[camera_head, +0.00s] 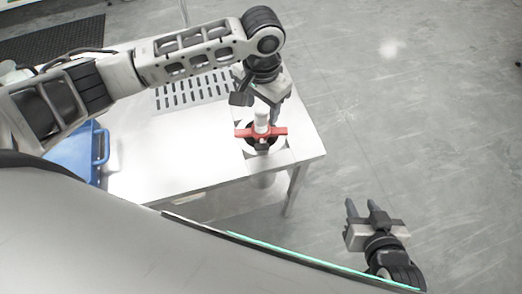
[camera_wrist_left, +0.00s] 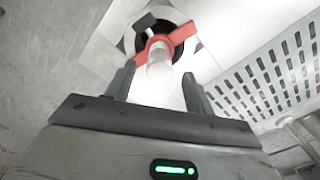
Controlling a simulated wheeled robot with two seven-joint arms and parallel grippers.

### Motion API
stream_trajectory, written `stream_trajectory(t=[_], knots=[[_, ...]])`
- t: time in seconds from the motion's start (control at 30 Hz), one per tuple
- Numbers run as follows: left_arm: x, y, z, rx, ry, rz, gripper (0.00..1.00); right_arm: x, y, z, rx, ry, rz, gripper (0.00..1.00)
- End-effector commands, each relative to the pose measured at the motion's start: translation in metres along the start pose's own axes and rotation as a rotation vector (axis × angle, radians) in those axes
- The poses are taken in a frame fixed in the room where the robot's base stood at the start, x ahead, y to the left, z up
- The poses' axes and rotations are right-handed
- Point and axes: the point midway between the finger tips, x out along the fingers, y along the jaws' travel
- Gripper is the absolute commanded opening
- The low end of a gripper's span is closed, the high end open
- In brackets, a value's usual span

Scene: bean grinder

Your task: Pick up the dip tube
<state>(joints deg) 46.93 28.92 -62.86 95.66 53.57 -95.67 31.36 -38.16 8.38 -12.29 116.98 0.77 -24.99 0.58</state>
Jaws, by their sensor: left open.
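The dip tube, a short white upright cylinder (camera_head: 261,120), stands at the middle of a red two-armed piece (camera_head: 277,131) over a dark round opening near the table's right end. In the left wrist view the white tube (camera_wrist_left: 159,66) lies between the fingertips, with the red piece (camera_wrist_left: 183,34) behind it. My left gripper (camera_head: 261,103) points down just above the tube, fingers apart; it also shows open in the left wrist view (camera_wrist_left: 157,78). Contact with the tube cannot be seen. My right gripper (camera_head: 362,207) is open and empty, over the floor beyond the table's right end.
The white table (camera_head: 175,165) has a slotted panel (camera_head: 190,92) toward its back. A blue container (camera_head: 78,155) stands at its left front. Bare grey floor (camera_head: 420,110) lies to the right. A dark mat (camera_head: 55,42) lies at the back left.

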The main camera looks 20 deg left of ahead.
Motion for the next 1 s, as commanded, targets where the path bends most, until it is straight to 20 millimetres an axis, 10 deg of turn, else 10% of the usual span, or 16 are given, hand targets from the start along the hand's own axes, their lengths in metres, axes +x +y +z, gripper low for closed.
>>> stream_trajectory(t=[0.67, 0.87, 1.0], knots=[[0.052, 0.002, 0.005, 0.002, 0.001, 0.000, 0.54, 0.001, -0.001, -0.003, -0.001, 0.008, -0.002, 0.36], [0.052, 0.001, 0.004, 0.002, 0.001, 0.000, 0.00, 0.002, 0.000, -0.006, -0.004, 0.014, -0.001, 0.36], [0.051, 0.001, 0.004, 0.002, 0.003, 0.000, 0.00, 0.002, 0.000, -0.006, -0.005, 0.014, -0.001, 0.36]])
